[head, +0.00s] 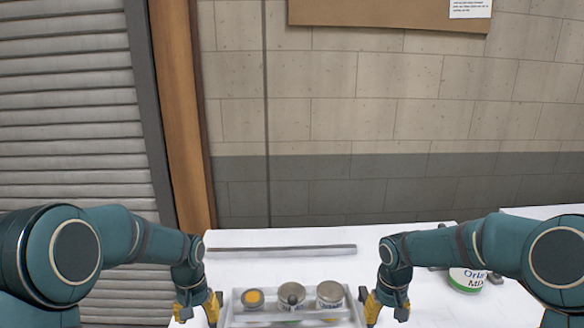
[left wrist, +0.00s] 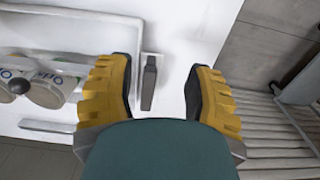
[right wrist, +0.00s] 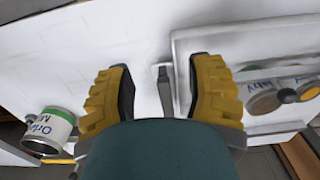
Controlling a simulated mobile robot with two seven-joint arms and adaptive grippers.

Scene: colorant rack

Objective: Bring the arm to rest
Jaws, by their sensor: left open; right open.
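My left gripper (head: 198,308) hangs just left of a pale tray-like rack (head: 236,313), and my right gripper (head: 388,308) hangs just right of it. In the left wrist view the fingers are wide apart (left wrist: 160,75), with a dark grey handle-like bar (left wrist: 149,82) showing between them, not touched. In the right wrist view the fingers are also apart (right wrist: 160,75), with a similar bar (right wrist: 164,90) between them. Both grippers are empty. The rack holds a can with an orange top (head: 254,298), a can with a round knob (head: 292,294) and another can (head: 330,292).
A paint can with a green band (head: 466,280) stands on the white table (head: 240,272), right of my right gripper. A long grey strip (head: 285,249) lies behind the rack. A block wall (head: 340,190) and a shutter (head: 70,120) stand behind.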

